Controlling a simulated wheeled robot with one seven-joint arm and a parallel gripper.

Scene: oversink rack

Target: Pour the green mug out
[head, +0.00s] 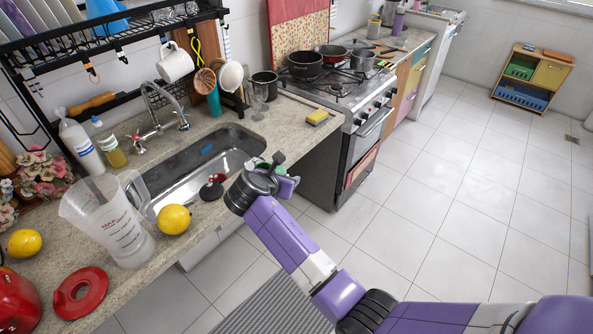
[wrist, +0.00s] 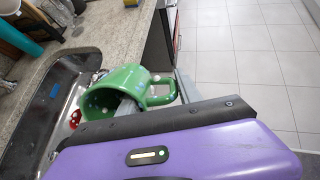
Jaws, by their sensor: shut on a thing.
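The green mug (wrist: 112,88) with pale dots lies tipped on its side in the wrist view, its mouth toward the lower left and its handle on the right. My gripper (wrist: 155,95) is shut on it; one grey finger shows at the mouth and another beside the handle. The exact grip is partly hidden. In the head view only a little of the mug (head: 268,167) shows behind my wrist, by the right end of the sink (head: 185,165). The wrist view shows the mug above or beside the sink edge (wrist: 88,57). I cannot see any contents.
A lemon (head: 174,219), a clear measuring jug (head: 112,222) and a small red-topped object (head: 212,187) stand near the sink's front edge. A glass (head: 258,103) and yellow sponge (head: 318,117) stand behind. The rack (head: 120,40) hangs over the sink. Floor at right is clear.

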